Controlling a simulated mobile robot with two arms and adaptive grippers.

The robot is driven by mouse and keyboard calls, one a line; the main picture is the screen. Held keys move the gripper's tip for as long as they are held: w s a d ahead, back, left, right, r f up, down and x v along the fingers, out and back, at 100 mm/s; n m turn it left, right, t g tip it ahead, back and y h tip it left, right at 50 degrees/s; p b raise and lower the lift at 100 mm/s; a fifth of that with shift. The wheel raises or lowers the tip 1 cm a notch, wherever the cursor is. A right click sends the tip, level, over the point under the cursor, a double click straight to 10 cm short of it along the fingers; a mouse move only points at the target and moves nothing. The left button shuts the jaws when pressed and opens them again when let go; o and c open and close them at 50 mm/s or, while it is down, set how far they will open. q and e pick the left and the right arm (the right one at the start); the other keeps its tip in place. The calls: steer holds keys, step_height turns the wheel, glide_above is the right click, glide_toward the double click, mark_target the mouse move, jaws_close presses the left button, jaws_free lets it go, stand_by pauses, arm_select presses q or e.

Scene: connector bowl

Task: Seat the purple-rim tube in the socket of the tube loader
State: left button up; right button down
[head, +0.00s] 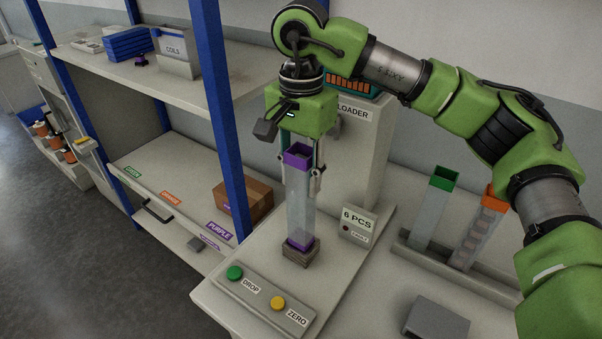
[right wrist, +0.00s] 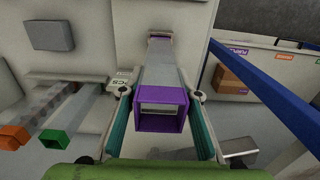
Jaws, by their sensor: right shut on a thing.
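The purple-rim tube (head: 299,212) is clear and stands upright, with a purple collar at its top and another at its bottom. Its bottom collar is at the small grey-brown socket (head: 300,257) of the tube loader (head: 362,155); how deep it sits I cannot tell. My right gripper (head: 301,180) is shut on the upper part of the tube, one finger on each side. In the right wrist view the tube (right wrist: 169,66) runs away from the camera between the fingers (right wrist: 160,125), its open purple rim nearest. My left gripper is not in view.
A panel with a green DROP button (head: 235,272) and a yellow ZERO button (head: 278,303) lies in front of the socket. A "6 PCS" display (head: 358,224) stands close right. Green-rim (head: 437,207) and orange-rim (head: 480,235) tubes stand in a rack farther right. A blue-post shelf (head: 232,110) is left.

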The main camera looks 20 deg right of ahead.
mark_target(301, 193)
steer(key=shift+f+b, duration=1.6)
steer(key=shift+f, duration=0.65)
steer(key=c, duration=1.4)
jaws_free()
steer(key=shift+r, duration=0.1)
step_height(301, 193, up, 12)
